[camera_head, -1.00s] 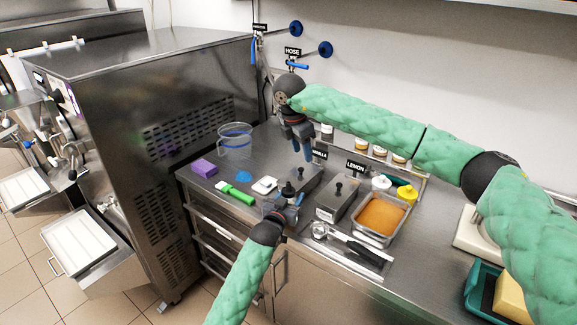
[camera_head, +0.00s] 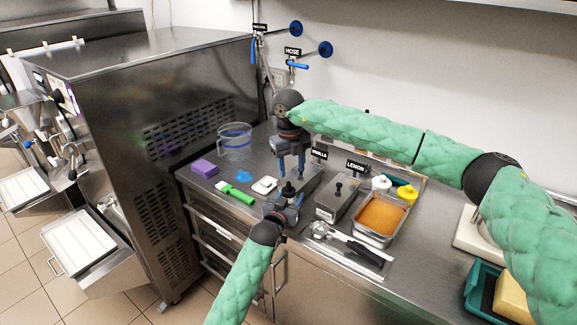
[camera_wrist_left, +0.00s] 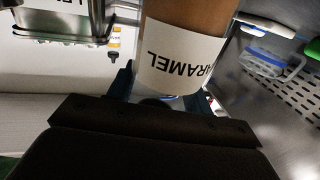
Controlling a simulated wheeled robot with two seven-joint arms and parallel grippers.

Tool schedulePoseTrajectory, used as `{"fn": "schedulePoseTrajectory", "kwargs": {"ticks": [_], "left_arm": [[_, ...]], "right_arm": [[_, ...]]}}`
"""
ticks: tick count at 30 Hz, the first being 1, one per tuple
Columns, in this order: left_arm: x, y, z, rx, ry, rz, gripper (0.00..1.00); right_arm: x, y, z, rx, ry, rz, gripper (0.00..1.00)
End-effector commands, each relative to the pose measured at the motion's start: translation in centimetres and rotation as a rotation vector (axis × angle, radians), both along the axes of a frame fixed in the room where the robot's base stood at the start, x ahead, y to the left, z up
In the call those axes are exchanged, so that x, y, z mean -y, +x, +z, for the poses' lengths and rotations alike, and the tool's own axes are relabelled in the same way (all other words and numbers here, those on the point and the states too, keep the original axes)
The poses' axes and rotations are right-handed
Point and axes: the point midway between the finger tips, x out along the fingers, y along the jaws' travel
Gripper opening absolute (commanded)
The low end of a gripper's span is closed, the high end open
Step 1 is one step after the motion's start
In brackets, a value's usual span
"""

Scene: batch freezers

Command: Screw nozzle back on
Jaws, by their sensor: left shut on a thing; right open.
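My left gripper (camera_head: 283,213) is shut on a bottle and holds it by the counter's front edge. In the left wrist view the bottle (camera_wrist_left: 178,62) is brown with a white CARAMEL label and lies between the fingers; its top is out of that view. In the head view a dark, pointed top (camera_head: 288,189) shows just above the left gripper, apparently the bottle's cap or nozzle. My right gripper (camera_head: 291,167) is open, fingers pointing down, just above this dark top. Whether its fingers touch the top, I cannot tell.
Lidded steel containers (camera_head: 336,201) and an orange-filled tray (camera_head: 380,216) stand to the right. A clear jug (camera_head: 235,145), purple sponges (camera_head: 204,168), a green-handled brush (camera_head: 236,194) and a white device (camera_head: 264,185) lie left. A large steel machine (camera_head: 180,100) borders the counter.

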Motion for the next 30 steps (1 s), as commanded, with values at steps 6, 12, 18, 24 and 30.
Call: {"fn": "schedulePoseTrajectory", "kwargs": {"ticks": [6,12,18,24,30], "left_arm": [[0.01,-0.01,-0.08,-0.001,0.000,0.000,0.00],[0.01,0.00,-0.07,-0.001,0.000,0.000,0.00],[0.01,0.00,-0.07,-0.001,0.000,0.000,0.00],[0.01,0.00,-0.07,-0.001,0.000,0.000,0.00],[0.00,-0.01,-0.07,-0.001,0.000,0.000,0.00]], "right_arm": [[-0.58,-0.10,-0.02,-0.016,0.031,0.313,0.49],[-0.90,-0.03,-0.03,-0.017,0.048,0.591,0.49],[-0.98,0.03,-0.03,-0.019,0.050,0.781,0.49],[-0.98,0.03,-0.02,-0.020,0.050,0.854,0.49],[-0.98,0.03,-0.03,-0.020,0.050,0.858,0.49]]}}
